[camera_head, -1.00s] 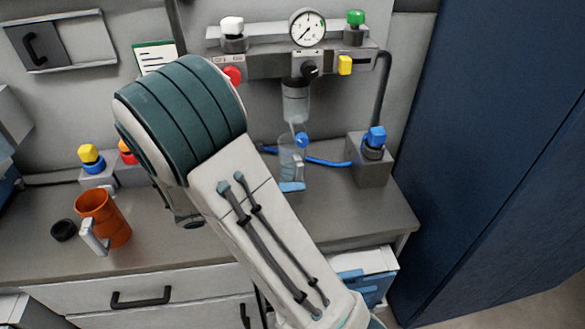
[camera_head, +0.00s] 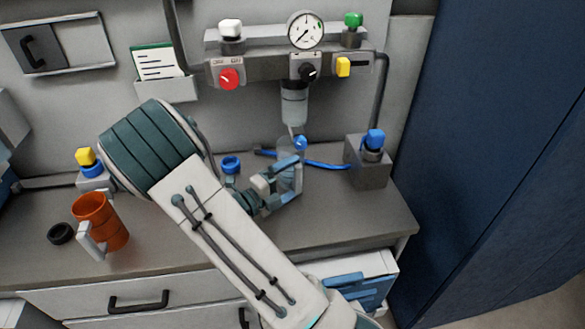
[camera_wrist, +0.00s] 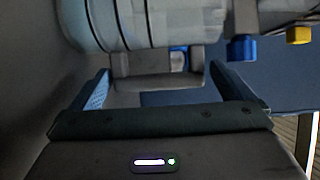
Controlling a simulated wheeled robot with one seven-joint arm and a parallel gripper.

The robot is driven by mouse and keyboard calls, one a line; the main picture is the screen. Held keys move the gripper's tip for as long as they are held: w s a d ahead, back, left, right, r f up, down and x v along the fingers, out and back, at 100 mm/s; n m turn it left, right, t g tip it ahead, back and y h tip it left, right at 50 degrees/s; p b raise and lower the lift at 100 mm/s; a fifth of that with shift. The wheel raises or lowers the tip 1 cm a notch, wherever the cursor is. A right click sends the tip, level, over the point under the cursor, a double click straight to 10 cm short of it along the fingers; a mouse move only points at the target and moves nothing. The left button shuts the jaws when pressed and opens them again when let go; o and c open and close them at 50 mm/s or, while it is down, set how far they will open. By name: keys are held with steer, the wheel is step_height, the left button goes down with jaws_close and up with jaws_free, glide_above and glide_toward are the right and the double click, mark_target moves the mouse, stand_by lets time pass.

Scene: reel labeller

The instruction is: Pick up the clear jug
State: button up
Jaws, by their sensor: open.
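The clear jug (camera_head: 289,151) stands on the grey counter below the gauge panel, near its hanging clear bowl. It is see-through and partly covered by my gripper. My gripper (camera_head: 287,180) is open, with its light blue fingers at the jug's lower part. Whether the fingers touch the jug cannot be told. In the wrist view, my gripper (camera_wrist: 160,88) shows its two blue finger pads wide apart. A large clear rounded body lies across the top of that view, and I cannot tell for sure whether it is the jug.
An orange mug (camera_head: 100,222) and a black ring (camera_head: 61,233) stand at the left. A blue ring (camera_head: 230,164) lies behind my gripper. A block with a blue knob (camera_head: 367,166) stands right of the jug. The gauge panel (camera_head: 270,68) hangs above. The front right counter is clear.

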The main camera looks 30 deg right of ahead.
steer(key=x, duration=0.5)
steer(key=shift+w+d+f, duration=0.1)
steer(key=c, duration=0.9)
steer(key=shift+o, duration=0.2)
steer(key=shift+p, duration=0.4)
steer(key=shift+r+p, duration=0.65)
steer(key=shift+r+p, duration=0.2)
steer(key=shift+p, duration=0.1)
